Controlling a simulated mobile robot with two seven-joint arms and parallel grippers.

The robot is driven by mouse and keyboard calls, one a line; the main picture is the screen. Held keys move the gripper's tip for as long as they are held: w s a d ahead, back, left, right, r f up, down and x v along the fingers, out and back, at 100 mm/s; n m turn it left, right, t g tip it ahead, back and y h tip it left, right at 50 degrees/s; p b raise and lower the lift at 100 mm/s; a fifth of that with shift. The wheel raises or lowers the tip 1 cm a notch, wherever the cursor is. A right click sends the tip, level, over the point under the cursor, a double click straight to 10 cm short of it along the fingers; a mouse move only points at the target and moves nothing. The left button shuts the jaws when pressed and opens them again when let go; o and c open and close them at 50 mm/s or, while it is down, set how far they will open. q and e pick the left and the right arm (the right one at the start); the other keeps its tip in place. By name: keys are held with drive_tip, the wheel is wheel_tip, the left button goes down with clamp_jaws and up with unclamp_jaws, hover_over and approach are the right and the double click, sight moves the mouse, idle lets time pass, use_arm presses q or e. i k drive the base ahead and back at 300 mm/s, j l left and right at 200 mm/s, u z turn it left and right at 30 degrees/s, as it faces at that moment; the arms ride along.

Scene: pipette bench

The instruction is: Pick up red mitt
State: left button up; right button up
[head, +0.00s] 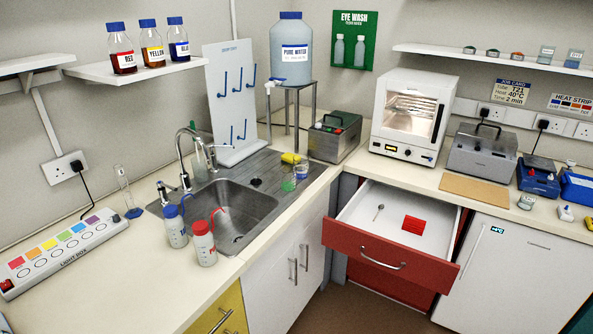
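A small flat red object (413,225), which looks like the red mitt, lies in the open drawer (360,211) below the counter. It rests on the white drawer floor, right of the middle. A small spoon-like metal item (379,211) lies to its left, apart from it. The drawer has a red front with a metal handle (383,263) and is pulled out. Neither of my grippers is in view.
The oven (409,112) stands on the counter above the drawer. A brown board (475,190) lies to its right. The sink (232,207) is left of the drawer, with two wash bottles (203,243) (175,226) in front. The drawer sticks out over the floor.

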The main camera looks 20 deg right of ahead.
sight(413, 224)
drive_tip(key=z, duration=1.3)
drive_tip(key=i+l, duration=0.25)
